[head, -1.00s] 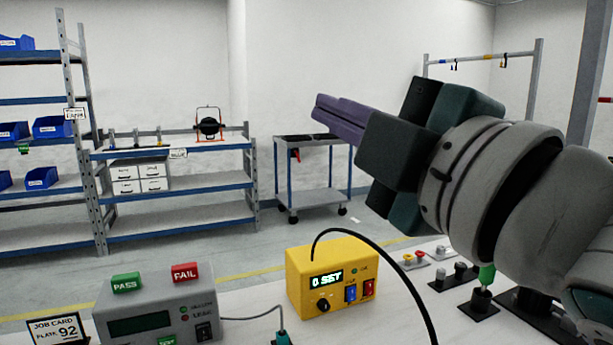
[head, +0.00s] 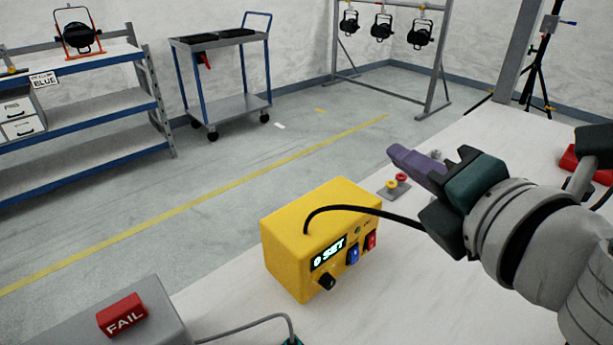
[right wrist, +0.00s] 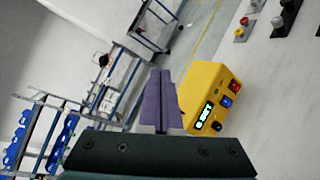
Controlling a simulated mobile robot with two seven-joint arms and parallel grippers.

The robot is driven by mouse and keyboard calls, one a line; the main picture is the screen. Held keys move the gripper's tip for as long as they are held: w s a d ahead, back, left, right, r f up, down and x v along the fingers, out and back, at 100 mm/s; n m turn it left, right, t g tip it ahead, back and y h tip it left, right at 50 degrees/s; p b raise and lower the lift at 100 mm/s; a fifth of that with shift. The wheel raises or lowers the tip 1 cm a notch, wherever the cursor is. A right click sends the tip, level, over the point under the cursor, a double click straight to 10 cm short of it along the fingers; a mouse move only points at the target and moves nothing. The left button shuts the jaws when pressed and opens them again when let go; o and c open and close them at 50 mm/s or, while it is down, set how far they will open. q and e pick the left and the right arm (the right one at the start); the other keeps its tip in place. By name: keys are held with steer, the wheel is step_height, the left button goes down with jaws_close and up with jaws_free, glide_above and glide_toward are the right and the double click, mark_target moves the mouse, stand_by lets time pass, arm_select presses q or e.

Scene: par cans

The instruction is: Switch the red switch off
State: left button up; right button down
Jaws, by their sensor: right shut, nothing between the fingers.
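The red switch (head: 371,241) is a small rocker on the front face of a yellow box (head: 290,225), right of a blue switch (head: 353,254), a black knob (head: 327,281) and a lit display. It also shows in the right wrist view (right wrist: 234,86). Which way it is tipped is too small to tell. My right gripper (head: 393,152) has purple fingers, shut and empty. It is above and to the right of the box, pointing left in the head view, apart from the switch. In the right wrist view the shut fingers (right wrist: 160,82) are left of the box. My left gripper is not in view.
A black cable (head: 365,209) arches from the box top toward my right arm. A grey unit with a red FAIL block (head: 122,315) stands at the front left. Red and yellow buttons (head: 397,182) sit behind the box. Bare white tabletop lies to the box's front right.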

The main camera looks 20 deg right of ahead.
step_height(320, 180, down, 7)
steer(key=w+a+n+g+y+b, duration=0.25)
steer(key=n+y, duration=0.55)
steer(key=n, duration=1.5)
arm_select(q)
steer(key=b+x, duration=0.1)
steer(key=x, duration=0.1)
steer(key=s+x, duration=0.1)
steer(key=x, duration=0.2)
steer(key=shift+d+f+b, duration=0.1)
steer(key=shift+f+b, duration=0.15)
steer(key=shift+b, duration=0.1)
arm_select(e)
steer(key=s+d+f+n+g+h, duration=0.1)
steer(key=s+d+f+n+g, duration=0.1)
steer(key=d+f+n, duration=0.3)
steer(key=s+d+f+n+g+h, duration=0.2)
steer(key=s+d+f+n+g, duration=0.1)
steer(key=d+f+n, duration=0.2)
steer(key=d+n, duration=0.2)
steer(key=d, duration=0.1)
steer(key=shift+f, duration=0.2)
